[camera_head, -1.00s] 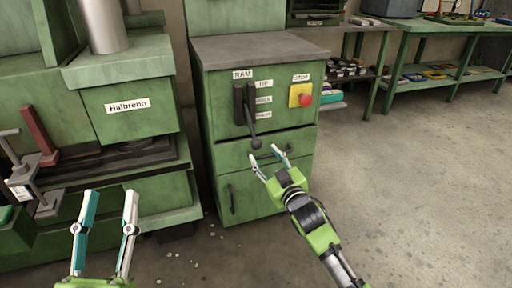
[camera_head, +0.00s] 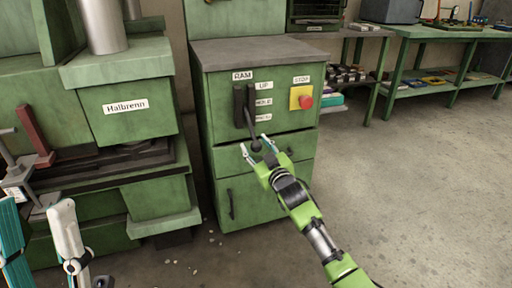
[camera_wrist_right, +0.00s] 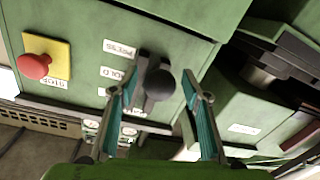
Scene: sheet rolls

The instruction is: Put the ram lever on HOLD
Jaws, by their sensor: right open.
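The dark ram lever (camera_head: 249,120) stands on the front of the green cabinet, under the RAM label (camera_head: 242,76). Its round knob (camera_head: 256,146) hangs low, near the lowest label. UP (camera_head: 265,85), HOLD (camera_head: 263,101) and a third label (camera_head: 263,118) run down beside the slot. My right gripper (camera_head: 257,144) is open, with its fingers on either side of the knob. In the right wrist view the knob (camera_wrist_right: 159,84) lies between the two open fingers, apart from both. My left gripper (camera_head: 40,245) is open and empty at the lower left.
A red STOP button (camera_head: 306,101) on a yellow plate sits right of the lever. A drawer handle (camera_head: 289,151) and door handle (camera_head: 232,203) stick out below. The green Halbrenn press (camera_head: 125,108) stands left. The floor to the right is clear.

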